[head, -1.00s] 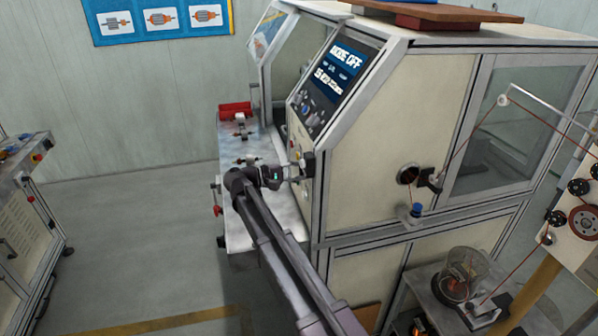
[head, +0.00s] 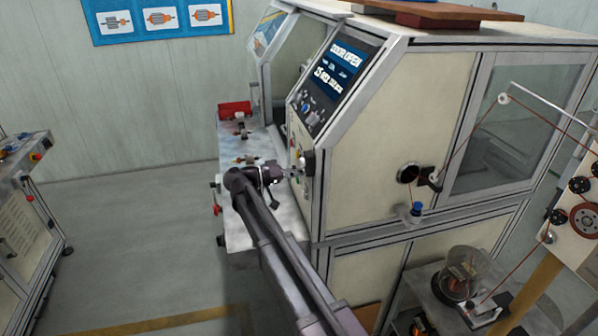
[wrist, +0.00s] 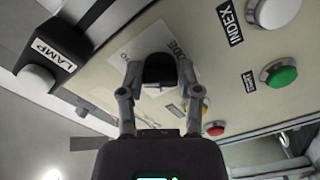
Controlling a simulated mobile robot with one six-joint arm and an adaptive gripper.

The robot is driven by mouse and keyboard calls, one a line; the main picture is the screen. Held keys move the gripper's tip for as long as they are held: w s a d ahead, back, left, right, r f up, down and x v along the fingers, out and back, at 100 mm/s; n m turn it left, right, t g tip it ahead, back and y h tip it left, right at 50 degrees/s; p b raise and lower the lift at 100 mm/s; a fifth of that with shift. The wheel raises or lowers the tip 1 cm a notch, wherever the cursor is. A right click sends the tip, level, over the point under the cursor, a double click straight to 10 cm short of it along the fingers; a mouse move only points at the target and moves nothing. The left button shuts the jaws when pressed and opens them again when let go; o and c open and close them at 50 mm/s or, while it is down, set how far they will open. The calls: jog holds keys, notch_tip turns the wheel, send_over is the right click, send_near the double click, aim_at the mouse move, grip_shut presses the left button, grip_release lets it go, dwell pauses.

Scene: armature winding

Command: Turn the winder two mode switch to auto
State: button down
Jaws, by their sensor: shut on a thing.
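The black mode switch knob (wrist: 158,74) sits on the cream panel in the wrist view, with a white label partly covered behind it, on which the letters "ODE" show. My gripper (wrist: 160,66) has one finger on each side of the knob and is shut on it. In the head view my gripper (head: 293,172) is at the front panel of the winding machine (head: 375,130), where the knob is too small to make out. The machine's screen (head: 338,66) reads "DOOR OPEN". The knob's pointer position cannot be told.
Near the knob are a green button (wrist: 281,74), a white button (wrist: 276,12) marked INDEX, a red button (wrist: 214,129) and a black housing labelled LAMP (wrist: 50,58). A red bin (head: 235,109) stands on the machine's front table.

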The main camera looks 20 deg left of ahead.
jog(key=shift+d+m, duration=0.1)
jog(key=shift+m, duration=1.1)
jog(key=shift+c, duration=1.5)
grip_release()
jog(key=v, duration=1.2)
jog(key=shift+f, duration=0.1)
